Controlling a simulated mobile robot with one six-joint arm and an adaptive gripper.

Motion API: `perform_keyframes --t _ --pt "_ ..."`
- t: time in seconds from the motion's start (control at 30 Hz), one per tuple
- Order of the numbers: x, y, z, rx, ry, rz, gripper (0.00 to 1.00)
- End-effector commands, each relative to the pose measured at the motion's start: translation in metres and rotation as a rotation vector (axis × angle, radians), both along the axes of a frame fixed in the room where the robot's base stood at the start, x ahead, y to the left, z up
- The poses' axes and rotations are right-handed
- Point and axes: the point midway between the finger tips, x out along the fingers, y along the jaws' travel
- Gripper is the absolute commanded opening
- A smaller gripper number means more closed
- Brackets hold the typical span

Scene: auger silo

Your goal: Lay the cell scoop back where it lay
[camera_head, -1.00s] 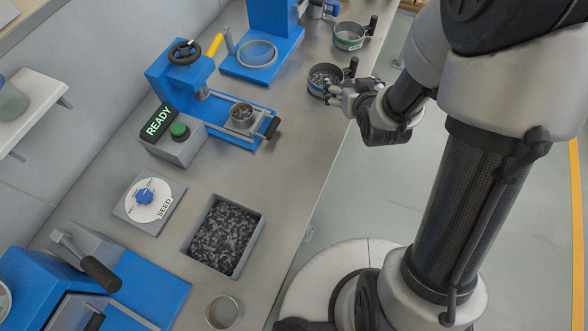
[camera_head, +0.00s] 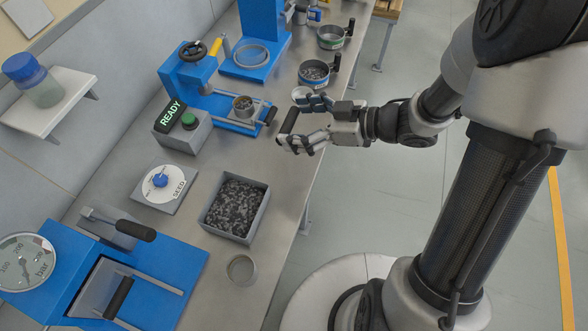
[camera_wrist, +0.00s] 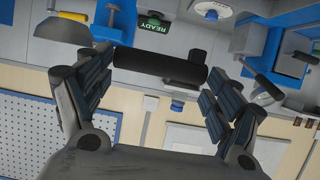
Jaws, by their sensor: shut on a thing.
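The cell scoop is in my gripper (camera_head: 306,124), which is shut on its black handle (camera_head: 289,120). A small pale round bowl (camera_head: 301,92) shows just beyond my fingers; it seems to be the scoop's bowl, and its contents cannot be made out. My gripper is above the right edge of the steel bench, to the right of the blue press. In the wrist view the black handle (camera_wrist: 160,66) lies crosswise between my gripper's two finger groups (camera_wrist: 150,95).
A round black-handled pan of dark pellets (camera_head: 314,73) stands beyond my gripper, with another pan (camera_head: 331,38) farther off. A grey tray of dark pellets (camera_head: 258,222), an empty round cup (camera_head: 241,269), the SEED dial (camera_head: 162,190) and the READY box (camera_head: 185,130) stand nearer. Bare steel bench (camera_head: 225,160) lies between.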

Motion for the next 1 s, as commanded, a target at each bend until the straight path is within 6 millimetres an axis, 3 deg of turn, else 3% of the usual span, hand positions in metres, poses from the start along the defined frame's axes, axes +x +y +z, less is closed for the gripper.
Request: perform_keyframes --t 0.5,0.87,1.0 --pt "-0.002 0.0 -0.132 0.002 0.004 0.006 0.59" --pt "-0.001 0.0 -0.165 0.0 0.001 0.006 0.59" --pt "-0.001 0.0 -0.188 0.0 0.003 0.006 0.59"
